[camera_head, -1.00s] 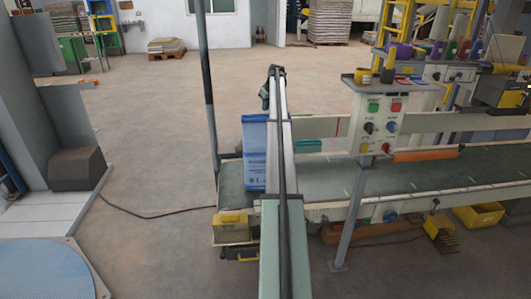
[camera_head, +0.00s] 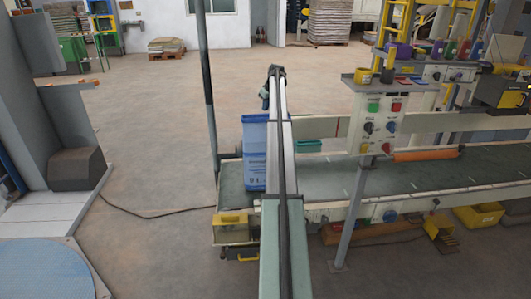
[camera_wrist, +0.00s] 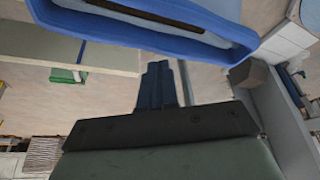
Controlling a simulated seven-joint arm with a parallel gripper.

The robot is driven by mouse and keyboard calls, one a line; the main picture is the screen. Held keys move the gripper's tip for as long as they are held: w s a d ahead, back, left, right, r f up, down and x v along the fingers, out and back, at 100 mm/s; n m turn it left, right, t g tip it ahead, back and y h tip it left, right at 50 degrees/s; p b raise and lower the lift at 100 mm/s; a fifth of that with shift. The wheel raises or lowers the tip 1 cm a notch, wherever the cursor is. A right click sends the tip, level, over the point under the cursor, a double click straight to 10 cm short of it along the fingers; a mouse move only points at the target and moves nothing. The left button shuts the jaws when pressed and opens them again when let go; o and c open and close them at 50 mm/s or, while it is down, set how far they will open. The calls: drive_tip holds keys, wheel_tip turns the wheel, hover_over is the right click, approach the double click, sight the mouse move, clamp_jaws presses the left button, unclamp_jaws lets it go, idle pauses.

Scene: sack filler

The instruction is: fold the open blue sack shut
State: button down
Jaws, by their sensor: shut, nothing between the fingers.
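The blue sack (camera_head: 255,155) stands upright on the conveyor belt, with white print on its front, partly hidden behind my arm in the head view. In the wrist view the open mouth of the sack (camera_wrist: 232,38) shows as a blue rim around a dark opening, across the top of the picture. My gripper (camera_wrist: 157,68) shows there as dark blue fingers held together, empty, just below the rim in the picture and apart from it.
The conveyor (camera_head: 350,180) runs right from the sack. A control panel (camera_head: 378,122) with buttons stands over it. A thin grey post (camera_head: 208,90) rises left of the sack. A teal-green item (camera_head: 307,146) lies right of my arm.

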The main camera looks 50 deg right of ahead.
drive_tip(key=shift+f, duration=0.85)
idle(0.5)
drive_tip(key=shift+r, duration=0.15)
wheel_tip(320, 180, up, 9)
idle(1.2)
idle(0.5)
